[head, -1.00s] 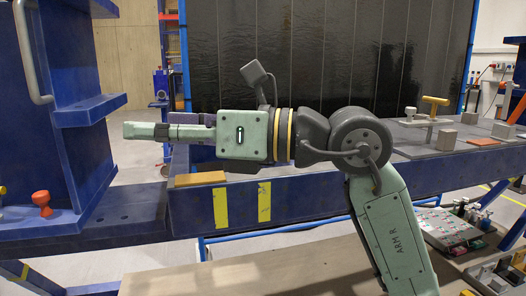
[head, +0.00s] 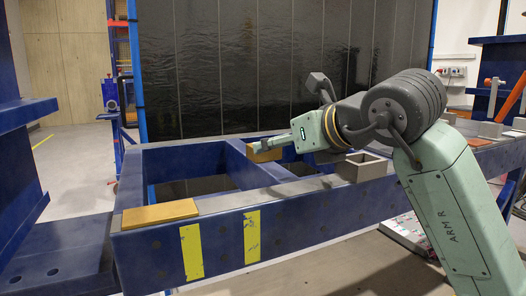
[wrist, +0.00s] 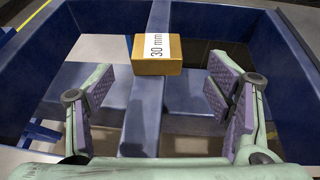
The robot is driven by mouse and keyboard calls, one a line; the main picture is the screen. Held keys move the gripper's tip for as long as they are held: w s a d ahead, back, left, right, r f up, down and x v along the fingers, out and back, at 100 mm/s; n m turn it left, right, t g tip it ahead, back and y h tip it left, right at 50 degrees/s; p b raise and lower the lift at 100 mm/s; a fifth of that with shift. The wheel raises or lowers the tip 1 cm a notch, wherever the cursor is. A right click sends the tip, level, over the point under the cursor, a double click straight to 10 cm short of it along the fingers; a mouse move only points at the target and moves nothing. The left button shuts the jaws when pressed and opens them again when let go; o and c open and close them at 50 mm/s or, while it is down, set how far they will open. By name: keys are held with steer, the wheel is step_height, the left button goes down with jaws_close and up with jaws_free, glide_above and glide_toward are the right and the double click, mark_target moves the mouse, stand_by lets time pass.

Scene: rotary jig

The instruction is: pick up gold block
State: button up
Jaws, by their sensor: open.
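The gold block (wrist: 157,54) carries a white label reading "30 mm". In the wrist view it sits on a blue crossbar, ahead of my gripper (wrist: 162,98) and between the lines of its two fingers. My gripper is open and empty, with purple-grey pads on both sides and clear space around the block. In the head view the gold block (head: 263,152) shows beside my gripper's fingertips (head: 268,146), partly hidden by them. I cannot tell from there how far apart they are.
The blue frame (head: 300,208) has open bays either side of the crossbar (wrist: 145,112). A flat orange-gold plate (head: 158,214) lies on its left corner. A grey open box (head: 364,168) stands on the front rail, below my wrist. Small grey blocks (head: 490,129) stand further right.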

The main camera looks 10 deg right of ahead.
mark_target(275, 154)
steer(key=shift+a+r+p+x, duration=0.1)
steer(key=shift+r+p+x, duration=0.1)
steer(key=shift+x, duration=1.2)
steer(key=shift+a+r+p+x, duration=0.1)
steer(key=shift+p+x, duration=0.05)
steer(key=shift+x, duration=1.2)
steer(key=shift+c, duration=0.3)
jaws_close()
